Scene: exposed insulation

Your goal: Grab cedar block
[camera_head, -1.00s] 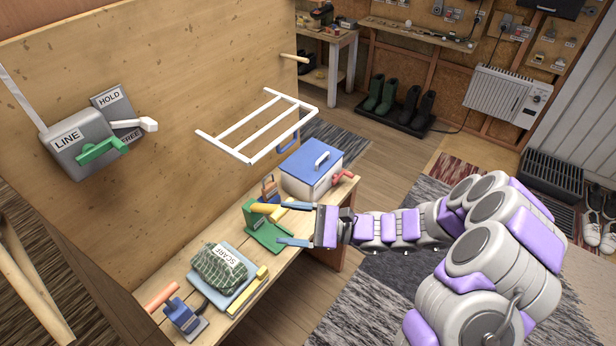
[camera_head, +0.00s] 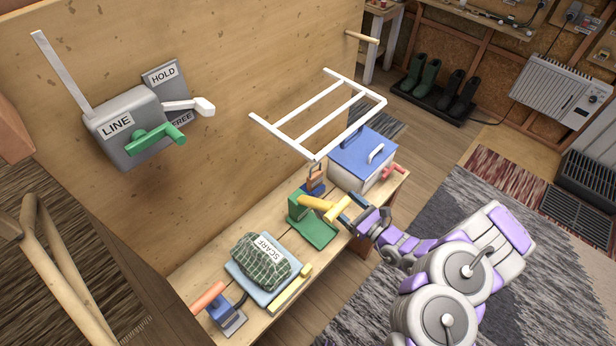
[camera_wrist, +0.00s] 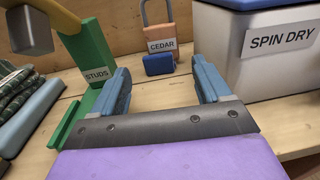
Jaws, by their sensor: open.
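The cedar block (camera_head: 316,178) stands at the back of the bench by the wooden panel, between the green stand and the white box. In the wrist view its tan, loop-topped body (camera_wrist: 160,38) carries the label CEDAR, with a small blue block (camera_wrist: 158,64) at its front. My gripper (camera_wrist: 163,76) is open and empty. Its blue fingers point toward the cedar block, which shows in the gap between them, just ahead of the tips. In the head view my gripper (camera_head: 362,208) is low over the bench's front edge, and its fingers are hard to make out there.
The green STUDS stand (camera_wrist: 92,75) is close left of my fingers, with a yellow-handled tool (camera_head: 318,203) on it. The white SPIN DRY box (camera_wrist: 265,60) with a blue lid is close right. The scarf (camera_head: 262,262) lies farther left. A white rack (camera_head: 320,115) juts out above the bench.

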